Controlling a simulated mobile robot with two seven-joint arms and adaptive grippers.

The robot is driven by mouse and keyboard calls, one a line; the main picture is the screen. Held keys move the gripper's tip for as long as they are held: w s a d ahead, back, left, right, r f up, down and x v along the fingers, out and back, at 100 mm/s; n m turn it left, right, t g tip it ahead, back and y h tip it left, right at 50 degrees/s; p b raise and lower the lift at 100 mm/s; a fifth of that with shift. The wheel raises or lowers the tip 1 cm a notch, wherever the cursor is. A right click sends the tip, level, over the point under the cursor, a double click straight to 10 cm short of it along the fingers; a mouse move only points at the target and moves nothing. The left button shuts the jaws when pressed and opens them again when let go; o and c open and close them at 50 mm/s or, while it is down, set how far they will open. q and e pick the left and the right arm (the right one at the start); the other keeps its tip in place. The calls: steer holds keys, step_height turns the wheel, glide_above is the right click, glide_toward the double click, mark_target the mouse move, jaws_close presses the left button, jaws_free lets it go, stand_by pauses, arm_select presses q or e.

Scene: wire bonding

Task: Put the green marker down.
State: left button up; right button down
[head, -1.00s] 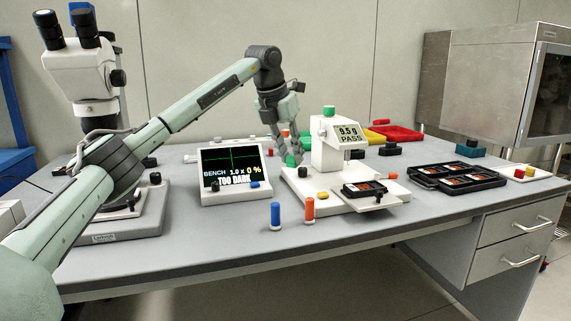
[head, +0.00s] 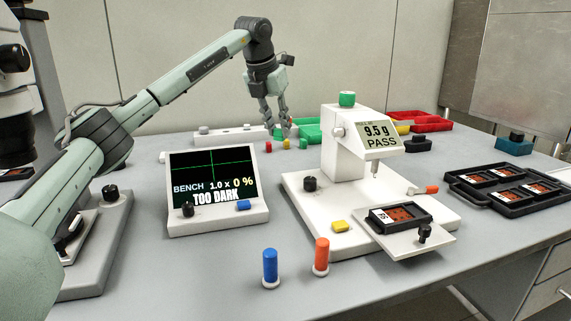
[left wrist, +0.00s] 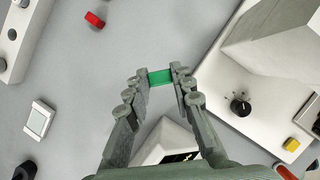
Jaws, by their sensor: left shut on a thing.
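My left gripper (head: 284,132) reaches down over the back of the bench, left of the white bond tester (head: 343,150). In the left wrist view its two fingertips (left wrist: 160,77) are closed on the green marker (left wrist: 160,77), which shows as a short green block between them. Whether the marker touches the bench top cannot be told. In the head view the fingers and small coloured pieces around them make the held marker hard to pick out. My right gripper is not in view.
Behind are a green tray (head: 311,124) and a red tray (head: 428,126). A monitor reading TOO DARK (head: 213,185) stands in front. Blue (head: 270,266) and orange (head: 321,255) pegs stand at the front.

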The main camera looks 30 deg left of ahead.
arm_select(q)
step_height(320, 180, down, 5)
steer(key=shift+s+r, duration=0.1)
steer(key=shift+s, duration=0.05)
steer(key=shift+f, duration=0.35)
step_height(320, 180, down, 4)
steer(key=shift+r, duration=0.15)
steer(key=shift+f, duration=0.2)
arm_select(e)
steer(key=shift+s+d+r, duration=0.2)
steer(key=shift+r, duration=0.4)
arm_select(q)
steer(key=o, duration=0.8)
steer(key=shift+f, duration=0.1)
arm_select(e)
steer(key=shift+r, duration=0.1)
